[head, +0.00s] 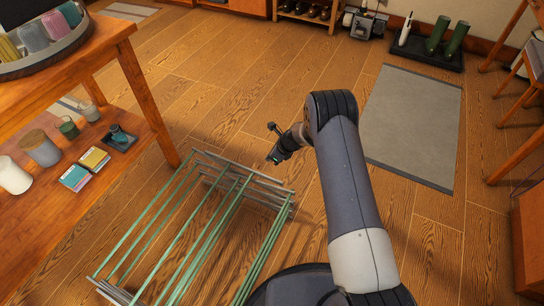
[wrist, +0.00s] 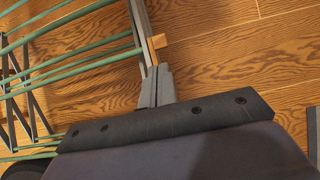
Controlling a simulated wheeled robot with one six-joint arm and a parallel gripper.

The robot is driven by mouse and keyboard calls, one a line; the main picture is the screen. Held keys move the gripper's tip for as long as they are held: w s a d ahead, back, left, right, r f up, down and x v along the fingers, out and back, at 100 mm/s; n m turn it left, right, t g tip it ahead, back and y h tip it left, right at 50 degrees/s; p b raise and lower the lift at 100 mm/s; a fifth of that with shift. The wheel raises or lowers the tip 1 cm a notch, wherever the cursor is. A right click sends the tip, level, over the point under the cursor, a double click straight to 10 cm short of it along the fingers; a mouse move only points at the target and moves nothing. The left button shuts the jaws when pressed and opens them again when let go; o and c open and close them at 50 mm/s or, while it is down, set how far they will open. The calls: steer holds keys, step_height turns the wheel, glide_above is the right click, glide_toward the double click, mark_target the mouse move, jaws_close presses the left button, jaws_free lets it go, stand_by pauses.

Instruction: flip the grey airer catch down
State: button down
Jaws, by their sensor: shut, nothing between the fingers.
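The airer (head: 243,170) stands low on the floor at the lower left of the head view, with green rods and grey end bars. In the wrist view its green rods (wrist: 65,22) fill the upper left, and a grey bar (wrist: 141,28) runs down to my fingertips. My gripper (head: 274,158) is by the airer's far right corner, shut and empty. In the wrist view the shut fingers (wrist: 158,68) are at the end of that bar; I cannot tell if they touch it. I cannot make out the grey catch clearly.
A wooden shelf table (head: 150,105) with jars and a tray stands on the left. A grey mat (head: 412,125) lies to the right of my arm. A boot tray (head: 432,55) and a shoe rack are at the back. The wooden floor between is clear.

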steer(key=shift+r, duration=0.1)
steer(key=shift+r+p, duration=0.4)
steer(key=shift+r, duration=0.3)
steer(key=p+v, duration=0.2)
steer(key=v, duration=0.8)
steer(key=shift+d+r, duration=0.25)
steer(key=shift+r, duration=0.1)
steer(key=shift+f, duration=0.1)
steer(key=b+x, duration=0.2)
steer(key=x, duration=0.8)
steer(key=shift+a+f, duration=0.25)
steer(key=shift+f, duration=0.05)
